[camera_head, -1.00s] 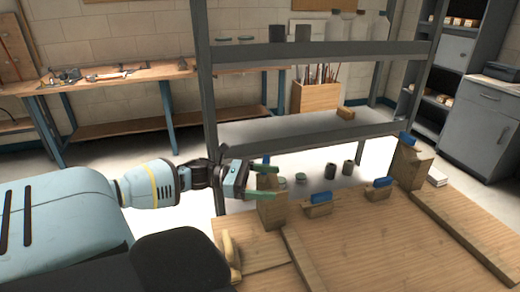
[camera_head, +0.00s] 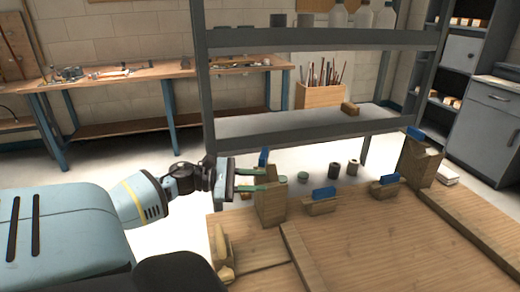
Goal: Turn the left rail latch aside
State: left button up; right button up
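A wooden post (camera_head: 271,205) stands at the left of the wooden table, with a small blue latch (camera_head: 263,157) upright at its top. My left gripper (camera_head: 263,179) reaches in from the left, its two green fingers apart, one above the other. The fingertips are at the left side of the post's top, just below the blue latch. I cannot tell whether they touch the post, and nothing shows between them. A matching post (camera_head: 419,164) with a blue latch (camera_head: 416,133) stands at the right. My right gripper is out of view.
Two wooden blocks with blue pieces (camera_head: 324,193) (camera_head: 389,179) sit between the posts. Small cylinders (camera_head: 334,171) stand behind them. A grey metal shelf (camera_head: 305,128) rises behind the table. Wooden pieces (camera_head: 222,246) lie at front left; the table middle (camera_head: 365,240) is bare.

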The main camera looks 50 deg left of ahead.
pick_arm(q)
jog(key=a+m+t+y+b, duration=0.1)
jog(key=a, duration=0.1)
jog(key=s+a+f+y+b, duration=0.1)
jog(key=a+y+b, duration=0.1)
jog(key=a, duration=0.1)
jog(key=a+f+m+t+y+b, duration=0.1)
jog(key=a+b, duration=0.1)
jog(key=a, duration=0.1)
jog(key=shift+s+f+m+t+y, duration=0.2)
jog(key=shift+m+t+y, duration=0.1)
jog(key=shift+y, duration=0.1)
grip_shut()
jog(key=s+a+m+t+y+b, duration=0.25)
jog(key=a+y, duration=0.25)
jog(key=a, duration=0.3)
jog(key=w+d+p, duration=0.2)
jog(key=w+d, duration=0.2)
jog(key=w, duration=0.8)
jog(key=shift+w+r+n+g, duration=0.15)
jog(key=shift+r+n+g, duration=0.2)
jog(key=shift+n+g, duration=0.1)
jog(key=shift+w+a+f+m+h+b, duration=0.15)
jog(key=shift+m+h+b, duration=0.25)
jog(key=shift+h+b, duration=0.7)
